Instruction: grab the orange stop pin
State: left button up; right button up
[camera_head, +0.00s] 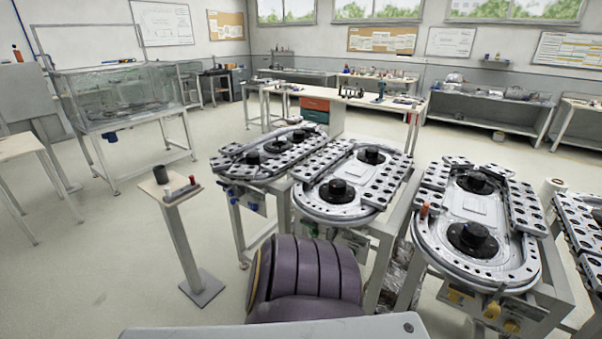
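A small orange pin (423,210) stands upright at the left edge of the oval ring track (426,245) at the right of the head view. It is small in the picture, and its fine shape cannot be made out. This track has two black round hubs and grey perforated segments along its sides. Neither my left gripper nor my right gripper is in view.
Another ring track (318,208) stands left of that one, with a third (230,168) further left and one cut off at the right edge. A pedestal (177,191) holds a dark cylinder (160,174) and a small red-topped item. Open floor lies at left.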

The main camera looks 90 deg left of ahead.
aim_at(424, 209)
jog(key=j+u, duration=0.15)
jog(key=u, duration=0.3)
jog(key=j+u, duration=0.15)
jog(key=u, duration=0.3)
jog(key=j+u, duration=0.15)
jog(key=u, duration=0.3)
jog(key=j+u, duration=0.15)
jog(key=u, duration=0.3)
jog(key=j+u, duration=0.1)
jog(key=u, duration=0.35)
jog(key=i+j+u, duration=0.1)
jog(key=u, duration=0.35)
